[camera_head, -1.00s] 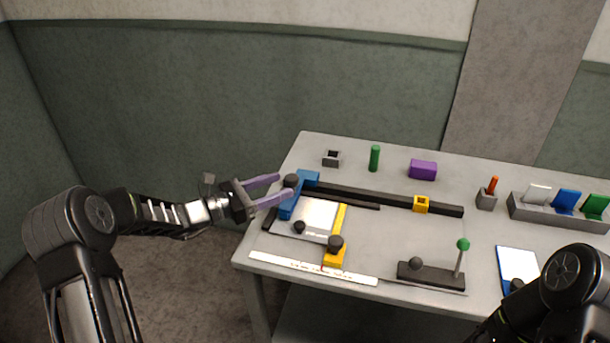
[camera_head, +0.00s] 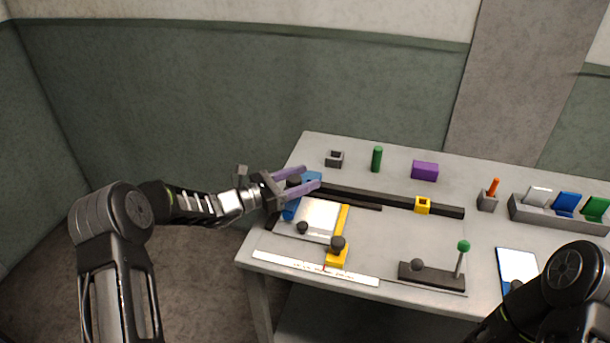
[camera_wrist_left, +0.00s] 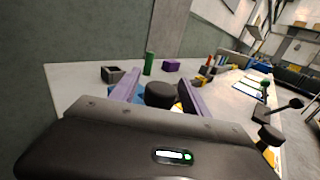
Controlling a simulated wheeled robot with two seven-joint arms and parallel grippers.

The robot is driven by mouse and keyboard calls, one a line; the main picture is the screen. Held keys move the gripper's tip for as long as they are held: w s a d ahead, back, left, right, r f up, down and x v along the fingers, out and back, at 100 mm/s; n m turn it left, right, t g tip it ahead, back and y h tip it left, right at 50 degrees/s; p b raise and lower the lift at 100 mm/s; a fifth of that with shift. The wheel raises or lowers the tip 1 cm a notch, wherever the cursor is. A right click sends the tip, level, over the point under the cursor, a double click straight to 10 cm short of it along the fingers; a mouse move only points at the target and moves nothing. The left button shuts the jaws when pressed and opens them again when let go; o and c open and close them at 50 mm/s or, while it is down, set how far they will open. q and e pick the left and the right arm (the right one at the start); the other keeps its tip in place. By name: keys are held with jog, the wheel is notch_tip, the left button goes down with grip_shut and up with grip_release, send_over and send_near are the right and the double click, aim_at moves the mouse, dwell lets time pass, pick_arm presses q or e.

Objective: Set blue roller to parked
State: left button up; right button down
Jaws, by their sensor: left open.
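The blue roller (camera_head: 288,213) sits at the left end of a dark rail (camera_head: 370,195) on the table and carries a dark round knob. My left gripper (camera_head: 312,178) is open, with its two purple fingers either side of the knob. In the left wrist view the black knob (camera_wrist_left: 160,94) stands between the open fingers (camera_wrist_left: 160,88), with blue showing just beyond it. Whether the fingers touch the knob I cannot tell. The gripper hides part of the blue roller. My right gripper is not in view; only a piece of that arm shows at the lower right.
A yellow slider (camera_head: 337,256) with a dark knob lies beside a white plate (camera_head: 312,217). A yellow block (camera_head: 422,205) is on the rail. A lever with a green ball (camera_head: 463,246) stands at the front right. A green cylinder (camera_head: 377,159) and purple block (camera_head: 425,170) stand behind the rail.

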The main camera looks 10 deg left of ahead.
pick_arm(q)
jog(key=shift+w+d, duration=0.2)
jog(key=shift+d, duration=0.05)
jog(key=shift+c, duration=0.5)
grip_shut()
dwell(0.9)
